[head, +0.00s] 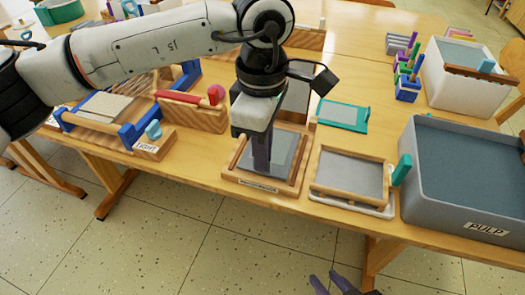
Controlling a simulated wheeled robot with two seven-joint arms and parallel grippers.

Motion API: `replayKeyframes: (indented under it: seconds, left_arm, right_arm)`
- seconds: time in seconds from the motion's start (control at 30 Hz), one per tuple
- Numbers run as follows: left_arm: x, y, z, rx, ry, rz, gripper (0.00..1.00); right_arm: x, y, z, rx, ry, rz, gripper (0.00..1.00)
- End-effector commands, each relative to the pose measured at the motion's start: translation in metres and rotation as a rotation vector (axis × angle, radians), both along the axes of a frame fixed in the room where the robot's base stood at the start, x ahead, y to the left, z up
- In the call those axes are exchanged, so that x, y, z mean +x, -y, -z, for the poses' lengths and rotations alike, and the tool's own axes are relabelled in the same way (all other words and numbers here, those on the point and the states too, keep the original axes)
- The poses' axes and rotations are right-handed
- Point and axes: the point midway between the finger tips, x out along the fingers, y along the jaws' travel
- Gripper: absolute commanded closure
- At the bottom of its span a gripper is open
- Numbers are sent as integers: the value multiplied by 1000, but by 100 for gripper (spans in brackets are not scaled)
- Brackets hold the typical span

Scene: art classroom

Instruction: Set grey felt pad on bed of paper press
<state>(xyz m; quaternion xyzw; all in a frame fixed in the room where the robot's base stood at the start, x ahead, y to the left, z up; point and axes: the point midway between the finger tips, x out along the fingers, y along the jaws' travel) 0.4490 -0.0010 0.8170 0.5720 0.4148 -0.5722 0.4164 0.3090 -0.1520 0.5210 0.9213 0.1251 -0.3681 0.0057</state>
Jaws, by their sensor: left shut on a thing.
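My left gripper (262,168) points straight down over a low wooden tray (262,187) near the table's front edge. Its dark fingers are shut on what looks like the grey felt pad (284,150), a flat grey sheet within the tray's rim. The fingers hide part of the pad, and I cannot tell whether it is lifted. What looks like the paper press (128,134), with blue ends and a pale flat bed, stands to the left, partly behind my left arm. My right gripper (331,284) is at the bottom edge, empty, its fingertips apart, below table height.
A wood-framed grey screen (350,176) lies right of the tray, beside a grey PULP tub (465,170). A teal-framed screen (343,115) lies behind. A white tub (455,88) stands back right.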

Motion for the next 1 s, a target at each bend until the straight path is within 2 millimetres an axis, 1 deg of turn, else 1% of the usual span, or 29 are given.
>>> replayKeyframes:
  seconds: [0.03, 0.13, 0.53, 0.57, 0.63, 0.7, 0.8, 1.0]
  left_arm:
    - [0, 0, 0, 0, 0, 0, 90]
    - [0, 0, 0, 0, 0, 0, 73]
    - [0, 0, 0, 0, 0, 0, 73]
    - [0, 0, 0, 0, 0, 0, 73]
    - [0, 0, 0, 0, 0, 0, 73]
    - [1, 0, -20, -1, 6, -1, 73]
    - [1, 0, -43, -1, 5, -1, 73]
    - [0, 0, -81, -1, 3, 0, 73]
  right_arm:
    - [-1, -1, 2, 2, -2, 0, 69]
    - [-1, -1, 2, 2, -2, 0, 69]
    - [0, -1, 1, 8, -2, 2, 69]
    - [-1, -2, 0, 14, -3, 2, 69]
    - [-3, -5, -12, 37, 3, 5, 69]
    - [-3, -4, -12, 30, -1, 4, 69]
    - [-3, -3, -13, 25, -4, 3, 69]
    - [-4, -2, -14, 17, -8, 0, 69]
